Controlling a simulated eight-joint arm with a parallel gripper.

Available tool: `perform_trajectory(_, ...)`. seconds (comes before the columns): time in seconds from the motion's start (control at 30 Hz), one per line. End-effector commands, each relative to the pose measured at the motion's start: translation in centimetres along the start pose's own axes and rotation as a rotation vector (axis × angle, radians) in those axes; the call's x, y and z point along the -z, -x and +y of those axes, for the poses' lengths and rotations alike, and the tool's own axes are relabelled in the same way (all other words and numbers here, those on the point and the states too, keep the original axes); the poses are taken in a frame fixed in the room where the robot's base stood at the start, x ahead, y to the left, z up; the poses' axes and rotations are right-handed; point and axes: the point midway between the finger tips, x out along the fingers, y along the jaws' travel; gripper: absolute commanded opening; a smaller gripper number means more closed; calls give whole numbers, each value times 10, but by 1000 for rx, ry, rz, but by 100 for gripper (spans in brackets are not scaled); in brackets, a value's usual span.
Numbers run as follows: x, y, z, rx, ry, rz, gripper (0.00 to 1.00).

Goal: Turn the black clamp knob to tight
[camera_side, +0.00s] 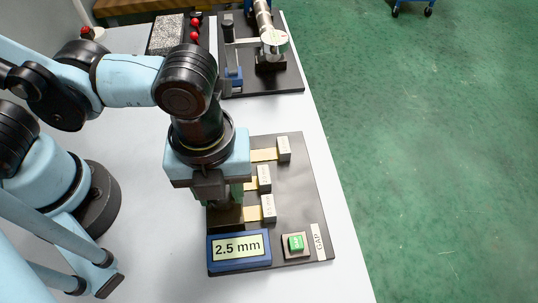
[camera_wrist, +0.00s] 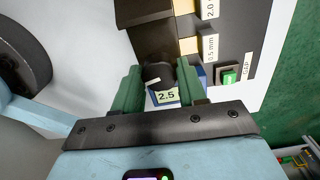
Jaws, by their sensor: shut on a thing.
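The black clamp knob (camera_wrist: 158,76), with a white mark on its face, sits between my green fingers in the wrist view. My gripper (camera_wrist: 158,68) is shut on the knob, one finger on each side. In the side view my gripper (camera_side: 226,194) points down at the left part of a dark base plate (camera_side: 300,190), and its body hides the knob. A blue-framed display (camera_side: 238,248) at the plate's front reads 2.5 mm. It shows partly behind the knob in the wrist view (camera_wrist: 166,97).
Several grey labelled blocks (camera_side: 284,149) with tan strips stand right of my gripper. A green button (camera_side: 296,243) and a GAP label (camera_side: 318,241) are at the front right. A second plate with a pipe fixture (camera_side: 274,42) and red knobs (camera_side: 195,36) lie behind.

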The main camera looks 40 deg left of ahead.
Motion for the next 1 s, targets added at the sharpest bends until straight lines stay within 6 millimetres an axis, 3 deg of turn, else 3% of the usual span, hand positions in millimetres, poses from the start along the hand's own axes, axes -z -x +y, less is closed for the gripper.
perform_trajectory(0.6, 0, -1, 0, 1, -41, -1, 11)
perform_trajectory(0.63, 0, -1, 0, 1, -41, -1, 44)
perform_trajectory(0.7, 0, -1, 0, 1, -41, -1, 55)
perform_trajectory(0.8, 0, 0, 0, 1, -41, -1, 67)
perform_trajectory(1.0, 0, 0, 0, 0, -41, 0, 67)
